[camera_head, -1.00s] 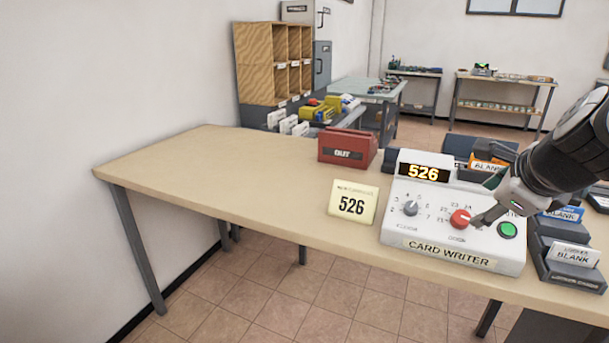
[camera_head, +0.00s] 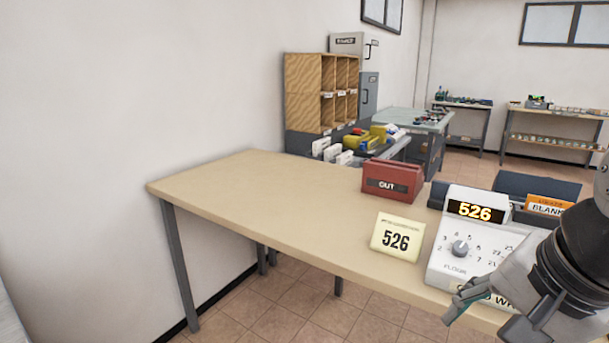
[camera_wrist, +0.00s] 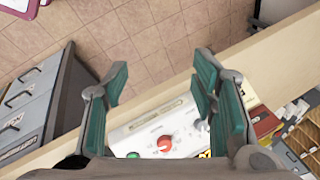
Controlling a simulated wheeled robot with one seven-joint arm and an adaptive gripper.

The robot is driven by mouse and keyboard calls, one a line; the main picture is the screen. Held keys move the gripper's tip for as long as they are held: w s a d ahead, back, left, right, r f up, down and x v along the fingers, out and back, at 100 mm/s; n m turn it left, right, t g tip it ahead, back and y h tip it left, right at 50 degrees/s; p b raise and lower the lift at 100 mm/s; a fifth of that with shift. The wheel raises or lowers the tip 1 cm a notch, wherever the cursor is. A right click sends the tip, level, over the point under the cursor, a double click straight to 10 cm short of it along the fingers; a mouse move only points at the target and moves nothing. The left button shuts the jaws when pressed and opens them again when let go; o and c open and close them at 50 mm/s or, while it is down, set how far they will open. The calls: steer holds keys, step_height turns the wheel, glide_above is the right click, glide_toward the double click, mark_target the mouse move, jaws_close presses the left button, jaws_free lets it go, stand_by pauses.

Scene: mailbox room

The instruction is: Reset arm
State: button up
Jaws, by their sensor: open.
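My gripper (camera_head: 487,322) is at the lower right of the head view, in front of the white card writer (camera_head: 462,272) and overlapping its front label. The wrist view shows its two green-padded fingers (camera_wrist: 162,80) spread apart with nothing between them. The red knob and green button are hidden there behind my arm.
The card writer stands on a beige table (camera_head: 250,205). A yellow 526 card sign (camera_head: 397,237) and a red OUT tray (camera_head: 391,181) stand left of it. A BLANK card holder (camera_head: 548,207) is behind it. The left part of the table is bare.

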steer(key=s+a+f+n+g, duration=0.2)
steer(key=s+n+g, duration=0.1)
steer(key=s+n, duration=0.8)
step_height(320, 180, up, 16)
steer(key=t+p, duration=0.2)
steer(key=p, duration=1.2)
steer(key=shift+w+a+r+t+h+p, duration=0.15)
steer(key=shift+r+t+h+p, duration=0.15)
steer(key=shift+t+p, duration=0.1)
